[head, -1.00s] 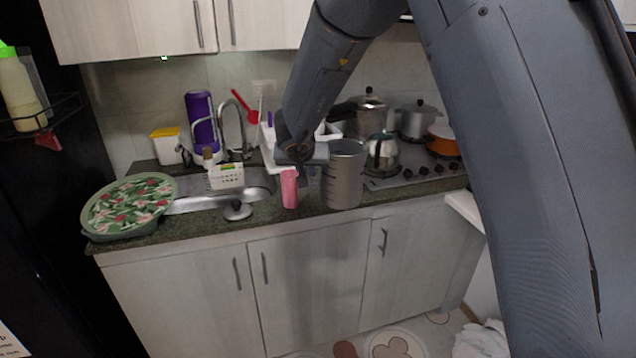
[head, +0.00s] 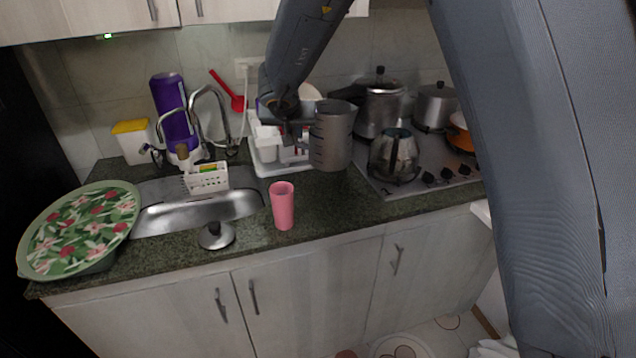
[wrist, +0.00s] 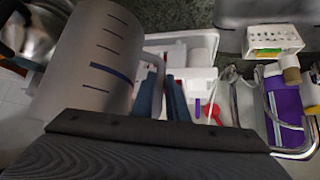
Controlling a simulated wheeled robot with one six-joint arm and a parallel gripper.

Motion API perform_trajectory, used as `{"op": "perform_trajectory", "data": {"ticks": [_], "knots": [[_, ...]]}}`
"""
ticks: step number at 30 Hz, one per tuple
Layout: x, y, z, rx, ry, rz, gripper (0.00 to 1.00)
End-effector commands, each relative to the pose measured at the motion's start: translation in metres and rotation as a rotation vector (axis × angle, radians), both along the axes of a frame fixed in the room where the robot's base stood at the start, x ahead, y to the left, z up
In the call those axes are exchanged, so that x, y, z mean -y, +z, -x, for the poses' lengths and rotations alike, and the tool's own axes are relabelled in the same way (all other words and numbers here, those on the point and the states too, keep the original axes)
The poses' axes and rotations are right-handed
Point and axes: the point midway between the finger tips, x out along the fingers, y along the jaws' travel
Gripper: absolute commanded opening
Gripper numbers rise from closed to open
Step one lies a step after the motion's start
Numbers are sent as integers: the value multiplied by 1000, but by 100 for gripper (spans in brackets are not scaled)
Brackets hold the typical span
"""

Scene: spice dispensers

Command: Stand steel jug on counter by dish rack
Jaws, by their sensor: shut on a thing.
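The steel jug (head: 333,137) is a grey cylinder with measuring marks, held upright in front of the dish rack's right end in the head view. In the wrist view the jug (wrist: 95,62) fills the left side, with its handle between my fingers. My gripper (head: 306,125) is shut on the handle; its blue fingers (wrist: 168,98) show in the wrist view. The white dish rack (head: 266,158) stands on the dark counter (head: 330,205) behind my gripper, partly hidden by my arm. I cannot tell whether the jug's base touches the counter.
A pink cup (head: 283,206) stands on the counter in front. A kettle (head: 394,157) on the stove is close to the jug's right. The sink (head: 160,215) and a green floral basin (head: 80,230) are at left. Bare counter lies between the cup and the stove.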

Motion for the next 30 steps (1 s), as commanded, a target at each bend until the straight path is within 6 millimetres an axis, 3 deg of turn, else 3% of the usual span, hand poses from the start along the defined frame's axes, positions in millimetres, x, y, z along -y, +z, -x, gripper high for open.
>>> {"op": "perform_trajectory", "data": {"ticks": [12, 17, 24, 30], "knots": [[-6, -56, 1, 1, 9, 1, 0], [-5, -65, 1, 2, 8, 2, 0], [-3, -94, 0, 1, 5, 2, 0], [-3, -98, 0, 2, 4, 0, 0]]}}
